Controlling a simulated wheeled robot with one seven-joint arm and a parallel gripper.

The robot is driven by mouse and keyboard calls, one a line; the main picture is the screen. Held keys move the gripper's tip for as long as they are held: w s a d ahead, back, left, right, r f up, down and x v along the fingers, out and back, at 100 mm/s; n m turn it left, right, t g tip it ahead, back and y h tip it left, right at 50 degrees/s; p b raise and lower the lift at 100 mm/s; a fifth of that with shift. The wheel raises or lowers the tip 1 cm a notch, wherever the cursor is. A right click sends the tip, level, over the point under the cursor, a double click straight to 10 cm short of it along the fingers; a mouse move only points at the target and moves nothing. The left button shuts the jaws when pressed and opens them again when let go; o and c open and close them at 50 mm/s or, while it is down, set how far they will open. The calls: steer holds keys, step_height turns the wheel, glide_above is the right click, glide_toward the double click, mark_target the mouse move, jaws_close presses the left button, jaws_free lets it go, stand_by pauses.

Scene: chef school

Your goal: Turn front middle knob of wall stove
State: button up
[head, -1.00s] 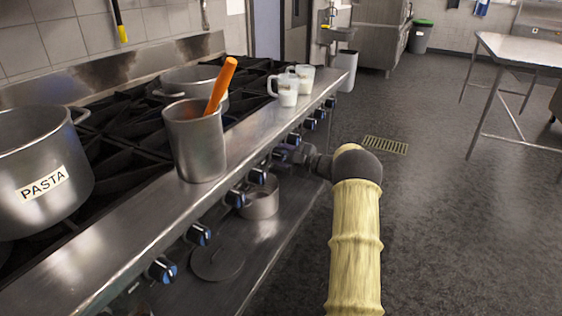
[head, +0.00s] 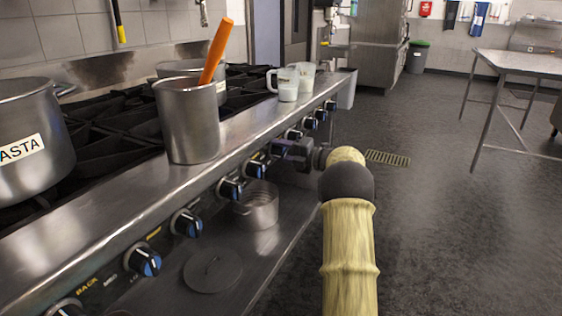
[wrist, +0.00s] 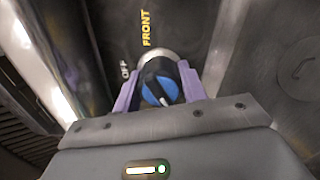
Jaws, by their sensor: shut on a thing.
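In the wrist view a black knob with a blue face (wrist: 160,90) sits on the stove's metal front panel, with a yellow "FRONT" label and a white "OFF" mark beside it. The purple fingers of my gripper (wrist: 159,84) are on either side of this knob and closed on it. A short white mark shows on the knob's face. In the head view my gripper (head: 289,150) is at the front panel of the stove (head: 120,235), midway along the knob row. The held knob is mostly hidden there.
Other knobs (head: 187,222) line the panel on both sides. A tall pot (head: 190,125) with an orange handle in it and white-filled jugs (head: 288,85) stand along the stove's front ledge. A pan (head: 258,207) and a lid (head: 212,271) lie on the lower shelf. The floor (head: 450,230) at right is clear.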

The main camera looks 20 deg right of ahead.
steer(key=n+b, duration=0.2)
steer(key=f+n+b, duration=0.1)
steer(key=n+b, duration=0.1)
steer(key=b, duration=0.1)
steer(key=shift+n, duration=0.3)
steer(key=n+b, duration=0.1)
steer(key=b, duration=0.1)
steer(key=n+b, duration=0.2)
steer(key=shift+r, duration=0.25)
steer(key=shift+r+n, duration=0.1)
steer(key=shift+n, duration=0.2)
steer(key=o, duration=1)
steer(key=shift+r, duration=0.1)
steer(key=shift+c, duration=0.2)
